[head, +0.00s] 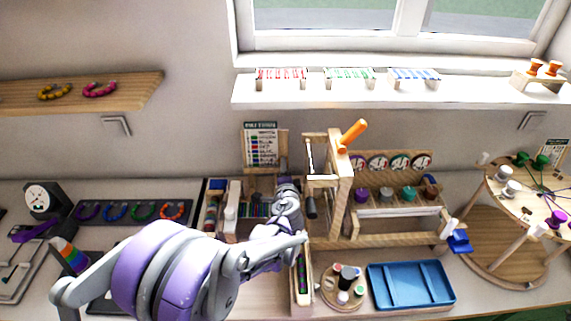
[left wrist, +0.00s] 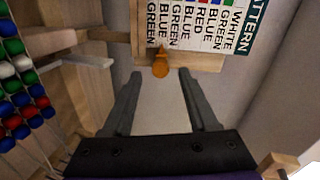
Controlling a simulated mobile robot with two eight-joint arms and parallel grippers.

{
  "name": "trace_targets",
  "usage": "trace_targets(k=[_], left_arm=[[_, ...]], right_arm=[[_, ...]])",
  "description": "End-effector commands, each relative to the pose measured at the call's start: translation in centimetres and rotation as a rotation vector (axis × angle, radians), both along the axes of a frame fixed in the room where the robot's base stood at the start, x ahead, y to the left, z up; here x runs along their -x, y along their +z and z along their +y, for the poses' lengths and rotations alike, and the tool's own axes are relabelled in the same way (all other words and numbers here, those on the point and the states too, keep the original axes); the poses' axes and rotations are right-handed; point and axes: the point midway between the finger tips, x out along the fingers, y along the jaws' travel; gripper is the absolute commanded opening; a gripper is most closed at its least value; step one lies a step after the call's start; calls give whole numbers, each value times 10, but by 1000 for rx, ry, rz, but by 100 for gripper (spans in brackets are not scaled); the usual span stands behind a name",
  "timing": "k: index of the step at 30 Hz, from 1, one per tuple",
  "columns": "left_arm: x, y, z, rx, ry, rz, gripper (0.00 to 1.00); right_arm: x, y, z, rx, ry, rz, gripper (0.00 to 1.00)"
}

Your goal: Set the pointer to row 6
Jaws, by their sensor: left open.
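The pattern card (left wrist: 195,28) stands on a wooden holder in the left wrist view, its lines running sideways; it also shows in the head view (head: 261,144). The orange pointer (left wrist: 160,66) sits at the card's edge, its tip by the second line from the left end, a BLUE line. My left gripper (left wrist: 160,73) is open, one finger on each side of the pointer in the picture, with gaps showing. I cannot tell whether the fingertips reach its depth. In the head view my arm hides the pointer. My right gripper is not in view.
Bead rows (left wrist: 22,95) in red, blue, green and white lie at the left of the wrist view, near a wooden rail (left wrist: 65,40). In the head view a wooden frame with an orange handle (head: 352,135) stands just right of my arm. A blue tray (head: 411,286) lies at the front.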

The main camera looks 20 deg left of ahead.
Motion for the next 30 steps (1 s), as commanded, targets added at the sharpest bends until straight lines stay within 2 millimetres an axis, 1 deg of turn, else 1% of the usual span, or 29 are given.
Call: trace_targets(k=[1, 3, 7, 12, 18, 19, 28, 29, 30], left_arm=[[-9, -2, 5, 0, 2, -1, 59], [-18, -4, 10, 1, 3, 0, 59], [-30, -8, 15, 1, 1, 0, 59], [-36, -10, 18, 1, 1, 0, 59], [-35, -10, 17, 1, 1, 0, 59], [-35, -10, 17, 1, 1, 0, 57], [-35, -10, 17, 1, 1, 0, 3], [-35, -10, 17, 1, 1, 0, 0], [-35, -10, 17, 1, 1, 0, 0]], right_arm=[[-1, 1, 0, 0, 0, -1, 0], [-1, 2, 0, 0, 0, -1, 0], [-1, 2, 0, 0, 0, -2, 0], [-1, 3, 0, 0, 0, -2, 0], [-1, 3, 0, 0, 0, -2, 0], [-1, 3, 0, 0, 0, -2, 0], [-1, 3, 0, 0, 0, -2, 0], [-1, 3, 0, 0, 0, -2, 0], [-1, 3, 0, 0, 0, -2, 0]])
